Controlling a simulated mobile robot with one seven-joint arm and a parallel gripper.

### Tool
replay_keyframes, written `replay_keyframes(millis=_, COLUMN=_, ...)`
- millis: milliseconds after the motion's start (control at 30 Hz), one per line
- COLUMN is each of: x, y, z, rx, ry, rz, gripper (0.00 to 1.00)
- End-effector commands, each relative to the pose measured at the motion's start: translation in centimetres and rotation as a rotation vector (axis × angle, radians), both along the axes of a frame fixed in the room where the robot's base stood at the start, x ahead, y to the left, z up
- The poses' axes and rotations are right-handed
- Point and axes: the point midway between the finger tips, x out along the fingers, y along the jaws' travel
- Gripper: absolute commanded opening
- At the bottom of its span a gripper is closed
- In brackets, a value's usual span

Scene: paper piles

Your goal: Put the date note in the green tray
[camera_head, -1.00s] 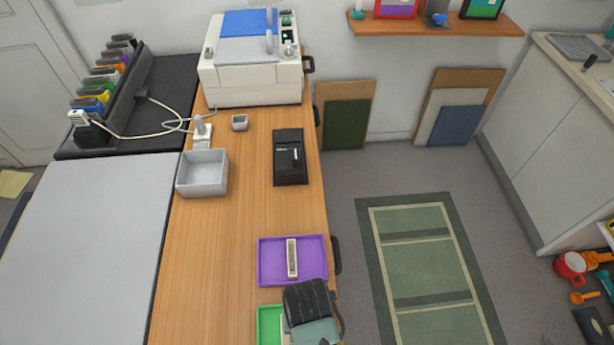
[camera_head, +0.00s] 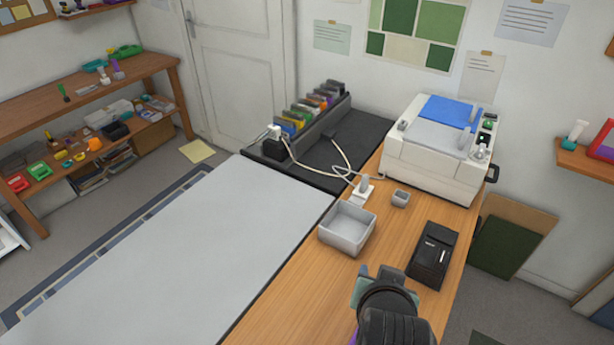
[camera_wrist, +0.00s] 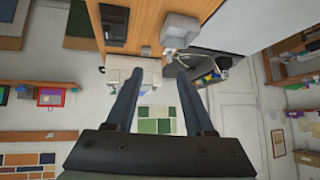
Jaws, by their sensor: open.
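My gripper (camera_wrist: 157,80) is open in the wrist view, its two dark fingers apart with nothing held between them. My arm shows at the bottom of the head view, over the wooden counter. I cannot tell whether that slip is the date note. The black device also shows at the top of the wrist view (camera_wrist: 113,24). The green tray is out of view now. A purple sliver (camera_head: 352,338) shows beside my arm.
A grey open box (camera_head: 347,229), a small grey cup (camera_head: 401,198) and a white plug block (camera_head: 363,190) stand on the counter (camera_head: 290,318). A white machine (camera_head: 435,145) is at its far end. A wide pale surface (camera_head: 165,265) lies to the left.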

Motion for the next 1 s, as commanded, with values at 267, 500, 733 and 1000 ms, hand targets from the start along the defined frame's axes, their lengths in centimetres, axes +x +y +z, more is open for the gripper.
replay_keyframes(millis=267, x=5.7, y=5.9, z=27.7, rx=-0.220, ry=-0.782, rz=0.159, gripper=0.54)
replay_keyframes(millis=500, x=-1.5, y=11.0, z=45.5, rx=-0.323, ry=-1.343, rz=0.211, gripper=0.54)
replay_keyframes(millis=733, x=-6.1, y=12.5, z=50.8, rx=-0.350, ry=-1.552, rz=0.212, gripper=0.54)
replay_keyframes(millis=1000, x=-6.2, y=12.5, z=50.9, rx=-0.351, ry=-1.556, rz=0.212, gripper=0.54)
